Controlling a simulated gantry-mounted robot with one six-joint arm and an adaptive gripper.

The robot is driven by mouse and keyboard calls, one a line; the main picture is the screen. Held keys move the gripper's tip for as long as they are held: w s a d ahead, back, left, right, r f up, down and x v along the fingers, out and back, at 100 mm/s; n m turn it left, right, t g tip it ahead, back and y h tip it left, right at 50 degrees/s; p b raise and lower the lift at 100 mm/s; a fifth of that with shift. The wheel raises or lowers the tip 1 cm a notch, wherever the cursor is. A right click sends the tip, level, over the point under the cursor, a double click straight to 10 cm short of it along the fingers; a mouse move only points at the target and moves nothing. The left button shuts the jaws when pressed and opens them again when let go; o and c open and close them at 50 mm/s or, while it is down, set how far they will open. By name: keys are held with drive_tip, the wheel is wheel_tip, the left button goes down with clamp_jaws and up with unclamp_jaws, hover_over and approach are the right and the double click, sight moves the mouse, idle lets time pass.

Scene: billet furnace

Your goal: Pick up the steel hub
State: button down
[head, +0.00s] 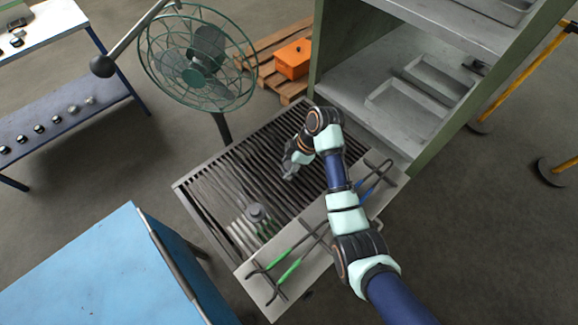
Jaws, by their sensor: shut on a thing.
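My gripper (289,173) is over the right middle of the dark slatted grate (215,180), pointing down. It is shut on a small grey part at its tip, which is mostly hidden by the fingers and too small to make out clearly. A grey, round, hub-like steel part (257,214) with a raised centre sits on the front of the grate, below and left of my gripper and apart from it. I cannot tell whether the gripped part is also a hub.
Tongs with green handles (290,268) and blue handles (366,193) lie along the grate's front ledge. A caged fan (197,58) stands behind left. A green-framed shelf with trays (400,105) rises behind right. A blue cabinet (100,275) is at front left.

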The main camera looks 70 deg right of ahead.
sight(289, 165)
wheel_tip(289, 165, up, 20)
drive_tip(key=p, duration=1.3)
